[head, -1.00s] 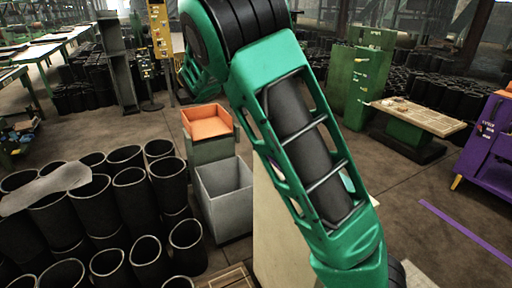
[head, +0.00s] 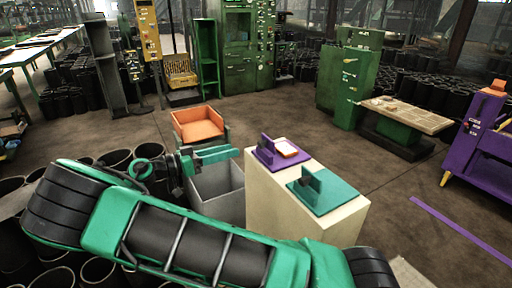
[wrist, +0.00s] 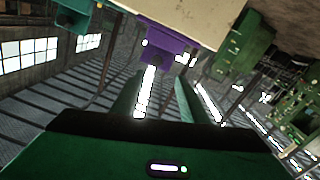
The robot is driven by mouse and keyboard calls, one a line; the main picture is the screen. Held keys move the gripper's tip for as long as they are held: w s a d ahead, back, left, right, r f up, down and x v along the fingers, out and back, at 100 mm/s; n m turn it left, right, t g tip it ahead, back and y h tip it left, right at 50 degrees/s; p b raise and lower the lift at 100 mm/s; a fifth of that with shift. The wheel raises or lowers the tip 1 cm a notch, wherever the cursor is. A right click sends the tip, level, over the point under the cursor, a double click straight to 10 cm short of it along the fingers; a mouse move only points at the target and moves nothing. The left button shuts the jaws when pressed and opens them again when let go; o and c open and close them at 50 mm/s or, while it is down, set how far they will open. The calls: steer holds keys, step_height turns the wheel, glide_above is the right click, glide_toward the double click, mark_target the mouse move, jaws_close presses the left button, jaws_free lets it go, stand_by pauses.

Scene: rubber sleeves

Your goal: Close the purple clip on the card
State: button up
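The purple clip (head: 267,149) is a flat purple plate with an upright block at its left, on top of a pale pedestal (head: 277,210). A small white card with an orange edge (head: 286,148) lies on its plate. Purple also shows in the wrist view (wrist: 168,47), at the pedestal's edge. A teal clip (head: 322,191) of similar shape lies nearer on the same pedestal. My green gripper (head: 235,151) is left of the purple clip, apart from it and pointing toward it. In the wrist view its two fingers (wrist: 160,80) stand apart with nothing between them.
A grey bin (head: 217,187) and an orange tray (head: 199,124) stand left of the pedestal, under and behind my gripper. Black rubber sleeves (head: 118,158) crowd the left. A green cabinet (head: 349,85) and a purple cart (head: 485,150) stand right.

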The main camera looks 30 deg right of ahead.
mark_target(259, 145)
steer(key=d, duration=0.7)
steer(key=s+d, duration=0.1)
steer(key=d, duration=0.2)
steer(key=shift+d+f, duration=0.2)
jaws_close()
